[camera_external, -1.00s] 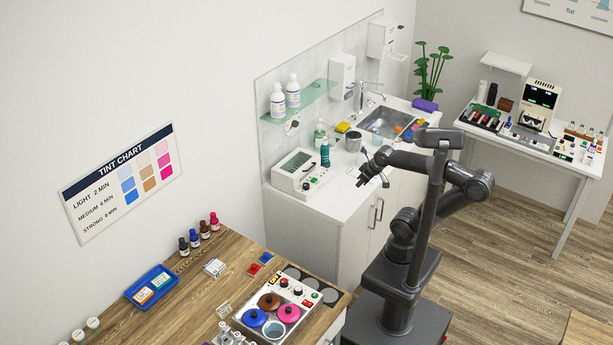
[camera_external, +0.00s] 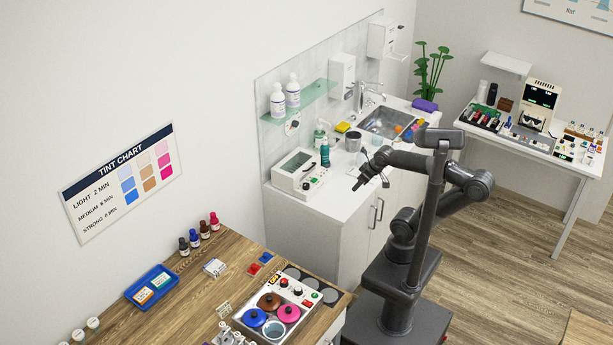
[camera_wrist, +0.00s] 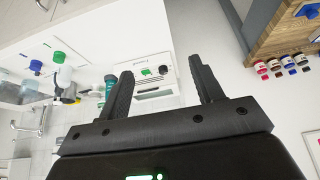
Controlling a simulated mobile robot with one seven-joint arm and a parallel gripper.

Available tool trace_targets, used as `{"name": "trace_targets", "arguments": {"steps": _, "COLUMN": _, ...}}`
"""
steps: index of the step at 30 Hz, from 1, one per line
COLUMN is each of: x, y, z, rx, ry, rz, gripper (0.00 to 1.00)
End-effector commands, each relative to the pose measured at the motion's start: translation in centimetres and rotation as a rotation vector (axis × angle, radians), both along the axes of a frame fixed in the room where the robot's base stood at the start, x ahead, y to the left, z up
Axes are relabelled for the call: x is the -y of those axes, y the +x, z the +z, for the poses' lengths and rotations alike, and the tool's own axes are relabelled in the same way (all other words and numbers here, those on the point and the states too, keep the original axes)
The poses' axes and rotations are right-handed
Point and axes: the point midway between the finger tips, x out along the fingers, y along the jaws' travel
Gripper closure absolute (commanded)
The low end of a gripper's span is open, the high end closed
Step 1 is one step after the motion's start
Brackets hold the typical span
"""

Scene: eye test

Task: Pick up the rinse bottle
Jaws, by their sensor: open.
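A teal bottle (camera_external: 325,155) with a dark top stands upright on the white counter, just behind the white glass-lidded device. It also shows in the wrist view (camera_wrist: 110,84), left of my left finger. Two white bottles, one of them here (camera_external: 278,101), stand on the glass shelf above. No readable label shows which one is the rinse bottle. My gripper (camera_external: 371,182) is in front of the counter, to the right of the teal bottle and apart from it. In the wrist view my gripper (camera_wrist: 160,71) has its fingers wide apart with nothing between them.
The white device (camera_external: 299,174) sits at the counter's near end. A soap pump (camera_external: 319,136), a metal cup (camera_external: 353,141) and a yellow sponge (camera_external: 342,127) stand close behind the teal bottle. The sink (camera_external: 391,122) lies further back. The counter's front right part is clear.

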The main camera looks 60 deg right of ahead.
Motion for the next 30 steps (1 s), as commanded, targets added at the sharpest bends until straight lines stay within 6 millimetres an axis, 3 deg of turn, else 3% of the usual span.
{"name": "trace_targets", "arguments": {"steps": 6, "x": 0.0, "y": 0.0, "z": 0.0, "rx": 0.0, "ry": 0.0, "rz": 0.0, "gripper": 0.22}}
{"name": "trace_targets", "arguments": {"steps": 14, "x": 0.0, "y": 0.1, "z": 0.6, "rx": 0.002, "ry": 0.0, "rz": 0.0, "gripper": 0.22}}
{"name": "trace_targets", "arguments": {"steps": 17, "x": 0.0, "y": 0.1, "z": 2.9, "rx": 0.006, "ry": 0.0, "rz": 0.0, "gripper": 0.22}}
{"name": "trace_targets", "arguments": {"steps": 24, "x": 0.0, "y": 0.1, "z": 12.6, "rx": 0.006, "ry": 0.0, "rz": 0.0, "gripper": 0.22}}
{"name": "trace_targets", "arguments": {"steps": 30, "x": 0.3, "y": 0.5, "z": 18.7, "rx": 0.0, "ry": -0.003, "rz": -0.012, "gripper": 0.22}}
